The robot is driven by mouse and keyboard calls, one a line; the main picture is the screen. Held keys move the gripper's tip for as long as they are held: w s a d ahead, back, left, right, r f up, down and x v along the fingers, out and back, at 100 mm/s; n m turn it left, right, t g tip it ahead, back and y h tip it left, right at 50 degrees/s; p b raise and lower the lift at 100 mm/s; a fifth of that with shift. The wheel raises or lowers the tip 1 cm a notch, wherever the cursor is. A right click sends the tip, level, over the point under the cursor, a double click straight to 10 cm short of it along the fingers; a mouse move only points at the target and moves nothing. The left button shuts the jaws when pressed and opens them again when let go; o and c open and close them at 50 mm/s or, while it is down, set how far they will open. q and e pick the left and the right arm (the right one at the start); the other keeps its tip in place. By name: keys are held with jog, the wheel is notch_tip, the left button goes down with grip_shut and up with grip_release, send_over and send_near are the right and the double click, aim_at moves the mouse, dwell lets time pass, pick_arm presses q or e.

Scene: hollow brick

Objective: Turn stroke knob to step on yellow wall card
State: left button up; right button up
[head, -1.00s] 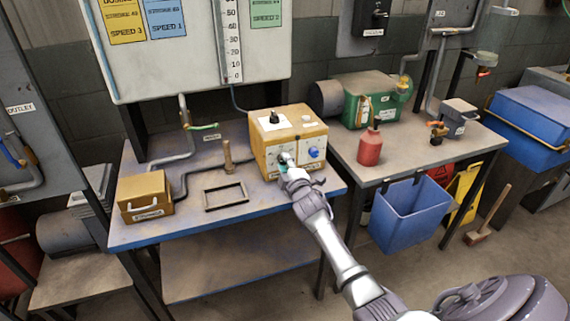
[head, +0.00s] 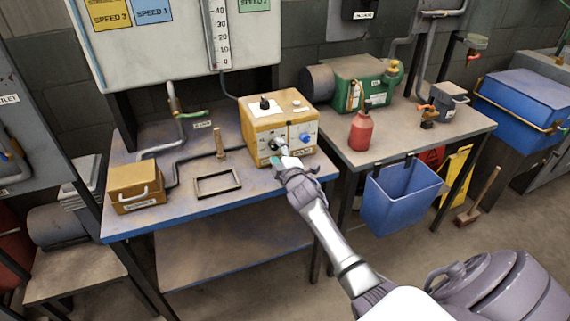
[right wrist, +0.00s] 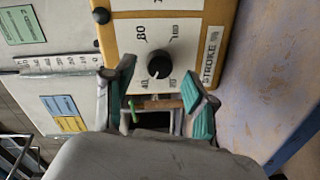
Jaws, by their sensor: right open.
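The stroke knob (right wrist: 159,67) is a round black knob on a white dial plate, beside the STROKE label (right wrist: 211,55) in the right wrist view. Numbers 80 and 100 read above it and 40 below; its exact setting is unclear. It belongs to the yellow control box (head: 258,148) on the workbench. My left gripper is not in view.
A blue knob (head: 304,138) is on the same face, right of the gripper. A black knob (head: 264,103) is on the box top. A yellow-brown case (head: 137,190) and an empty frame (head: 218,184) lie left. A red bottle (head: 361,133) stands right.

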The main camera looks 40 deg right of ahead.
jog(key=v, duration=1)
jog(key=shift+s, duration=0.3)
jog(key=s+a+f+m+g+y, duration=0.1)
jog(key=s+a+f+g, duration=0.3)
jog(key=f, duration=0.8)
jog(key=s+a+f+m+g+y, duration=0.15)
jog(key=s+f, duration=0.35)
jog(key=f, duration=0.6)
jog(key=s+a+f+m+g+y, duration=0.1)
jog(key=s+a+f+m+g, duration=0.3)
jog(key=f, duration=0.8)
jog(key=s+a+f+g, duration=0.2)
jog(key=s+f, duration=0.4)
jog(key=s, duration=0.6)
jog(key=s+a+f+m+g+y, duration=0.1)
jog(key=s+f, duration=0.5)
jog(key=s, duration=0.6)
jog(key=s+a+f+m+g, duration=0.1)
jog(key=s+a+f+g, duration=0.2)
jog(key=s, duration=0.9)
notch_tip(320, 180, down, 3)
jog(key=shift+r, duration=0.1)
jog(key=shift+m, duration=0.25)
